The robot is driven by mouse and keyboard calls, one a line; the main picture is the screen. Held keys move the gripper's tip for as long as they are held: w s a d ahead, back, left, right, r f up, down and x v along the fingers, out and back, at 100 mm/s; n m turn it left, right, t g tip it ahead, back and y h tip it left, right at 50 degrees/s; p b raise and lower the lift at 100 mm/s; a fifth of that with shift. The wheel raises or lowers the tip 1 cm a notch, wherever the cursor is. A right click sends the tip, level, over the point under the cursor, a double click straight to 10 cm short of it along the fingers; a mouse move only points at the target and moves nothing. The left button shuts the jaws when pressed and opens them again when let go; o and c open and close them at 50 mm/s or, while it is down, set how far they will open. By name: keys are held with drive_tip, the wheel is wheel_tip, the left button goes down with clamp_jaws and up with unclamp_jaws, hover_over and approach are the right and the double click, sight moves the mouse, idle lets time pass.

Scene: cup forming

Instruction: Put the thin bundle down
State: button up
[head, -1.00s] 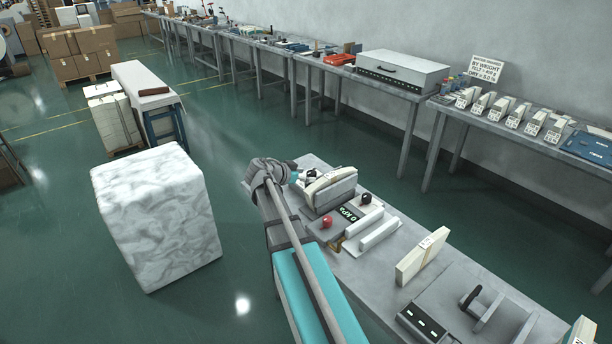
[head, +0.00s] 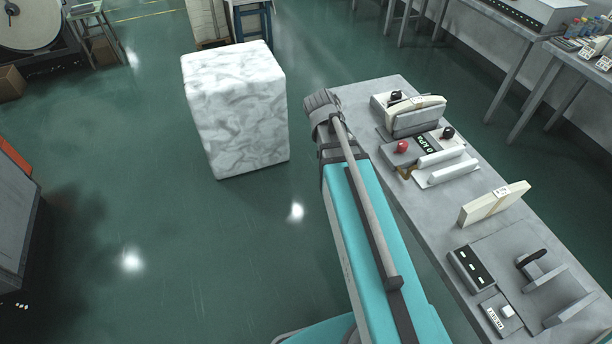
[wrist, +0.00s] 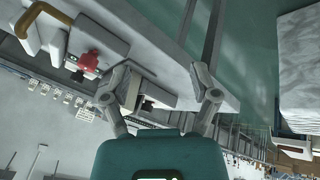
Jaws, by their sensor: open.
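Two pale paper bundles with labels are on the grey bench; I cannot tell which is the thin one. The other bundle (head: 494,204) stands on edge nearer, beside the press-like fixture (head: 545,280). My gripper (wrist: 165,94) is open in the wrist view, its fingers apart over the bench edge, with nothing seen held.
A scale-like unit with a red knob (head: 402,147) and display sits by the holder, with white bars (head: 445,165) beside it. A black button box (head: 471,266) is nearer. A large white wrapped block (head: 236,110) stands on the floor at left. Green floor between is clear.

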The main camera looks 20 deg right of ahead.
drive_tip(key=s+a+f+n+y, duration=0.2)
drive_tip(key=s+a+n+y, duration=0.3)
drive_tip(key=a, duration=0.9)
drive_tip(key=s+n, duration=0.3)
drive_tip(key=shift+a+g+y, duration=0.2)
drive_tip(key=shift+g+y, duration=0.1)
drive_tip(key=shift+g, duration=0.1)
drive_tip(key=shift+s+f, duration=0.1)
idle(0.9)
